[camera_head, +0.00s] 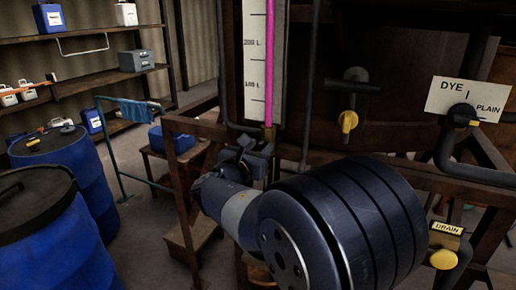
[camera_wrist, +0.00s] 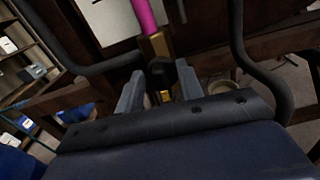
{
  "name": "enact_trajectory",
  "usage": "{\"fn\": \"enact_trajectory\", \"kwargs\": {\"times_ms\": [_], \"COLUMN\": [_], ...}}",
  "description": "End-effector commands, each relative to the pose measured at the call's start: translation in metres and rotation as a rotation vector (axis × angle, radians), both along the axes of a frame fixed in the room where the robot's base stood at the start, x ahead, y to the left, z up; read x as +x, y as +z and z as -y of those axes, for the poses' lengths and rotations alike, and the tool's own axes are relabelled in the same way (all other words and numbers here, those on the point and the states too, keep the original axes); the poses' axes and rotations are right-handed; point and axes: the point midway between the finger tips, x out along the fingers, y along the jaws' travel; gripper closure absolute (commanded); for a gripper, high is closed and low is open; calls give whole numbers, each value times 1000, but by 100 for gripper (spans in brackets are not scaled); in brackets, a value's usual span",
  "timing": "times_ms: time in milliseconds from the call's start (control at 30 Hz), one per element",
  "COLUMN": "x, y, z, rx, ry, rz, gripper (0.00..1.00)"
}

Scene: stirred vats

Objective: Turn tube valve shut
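The sight tube (camera_head: 269,60) with magenta liquid runs down a white scale board in the head view. In the wrist view, the magenta tube (camera_wrist: 147,16) enters a brass fitting (camera_wrist: 156,46). Below it is the tube valve, a dark part with a small yellow piece (camera_wrist: 165,97). My gripper (camera_wrist: 159,88) is open, one finger on each side of the valve part; I cannot tell whether either finger touches it. In the head view, my gripper (camera_head: 257,148) is at the tube's lower end, and it and my arm hide the valve.
A dye/plain valve (camera_head: 463,115) and a drain valve (camera_head: 444,259) are further right. A wooden frame (camera_head: 184,170) and dark pipes (camera_wrist: 250,60) crowd the gripper. Blue drums (camera_head: 75,160) stand left.

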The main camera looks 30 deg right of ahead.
Motion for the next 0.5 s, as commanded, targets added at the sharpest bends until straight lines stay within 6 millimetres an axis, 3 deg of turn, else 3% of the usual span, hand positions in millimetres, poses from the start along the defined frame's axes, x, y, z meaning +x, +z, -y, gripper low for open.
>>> {"fn": "enact_trajectory", "kwargs": {"times_ms": [100,500], "x": [0,0], "y": [0,0], "z": [0,0], "rx": [0,0], "ry": [0,0], "rz": [0,0], "gripper": [66,99]}}
